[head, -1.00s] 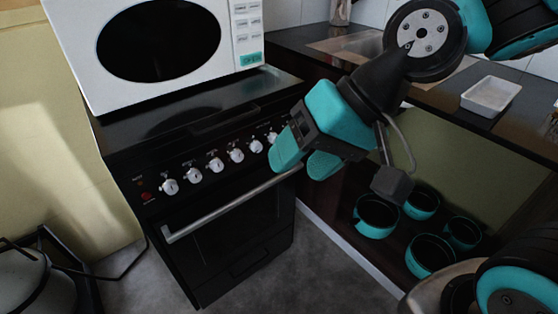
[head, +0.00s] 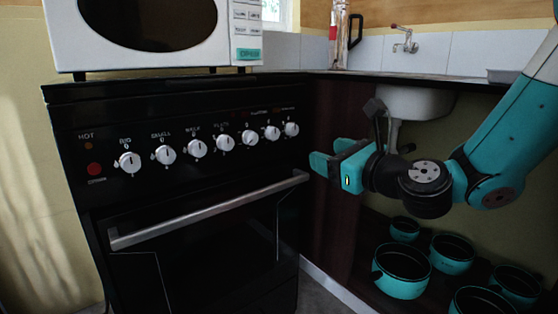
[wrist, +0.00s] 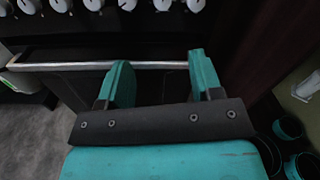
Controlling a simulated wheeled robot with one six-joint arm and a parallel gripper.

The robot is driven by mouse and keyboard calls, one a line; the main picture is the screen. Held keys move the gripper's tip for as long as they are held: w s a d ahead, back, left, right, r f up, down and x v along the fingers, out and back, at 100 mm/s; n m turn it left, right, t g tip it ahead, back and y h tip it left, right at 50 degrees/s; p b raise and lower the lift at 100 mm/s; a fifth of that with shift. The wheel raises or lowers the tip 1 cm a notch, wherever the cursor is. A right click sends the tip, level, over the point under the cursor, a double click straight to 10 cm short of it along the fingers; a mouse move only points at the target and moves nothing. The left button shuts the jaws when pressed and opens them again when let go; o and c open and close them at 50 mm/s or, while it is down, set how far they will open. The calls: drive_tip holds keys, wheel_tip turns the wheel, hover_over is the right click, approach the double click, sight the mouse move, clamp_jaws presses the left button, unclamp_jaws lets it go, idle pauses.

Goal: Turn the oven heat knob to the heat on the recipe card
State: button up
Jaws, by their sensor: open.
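The black oven (head: 190,240) has a row of several white knobs on its front panel, among them the leftmost (head: 130,162), a middle one (head: 197,149) and the rightmost (head: 291,129). The labels are small, and I cannot tell which is the heat knob. No recipe card shows. My gripper (head: 331,155) is open and empty, to the right of the rightmost knob and apart from it. In the wrist view, my open gripper (wrist: 160,62) points toward the oven handle (wrist: 160,65), with knobs at the top edge.
The oven handle (head: 215,208) sticks out below the knobs. A white microwave (head: 247,25) stands on top. Teal pots (head: 402,270) sit on the low shelf at right, below the sink (head: 415,102). A red button (head: 94,169) is left of the knobs.

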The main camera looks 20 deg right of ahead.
sight(275, 134)
drive_tip(key=p+x, duration=1.3)
drive_tip(key=x, duration=0.3)
drive_tip(key=shift+w+d+r, duration=0.1)
drive_tip(key=shift+w+r, duration=0.05)
drive_tip(key=shift+w, duration=0.05)
drive_tip(key=shift+w+a+f, duration=0.2)
drive_tip(key=shift+w+f, duration=0.05)
drive_tip(key=shift+w, duration=0.3)
drive_tip(key=c, duration=0.9)
drive_tip(key=shift+c, duration=0.2)
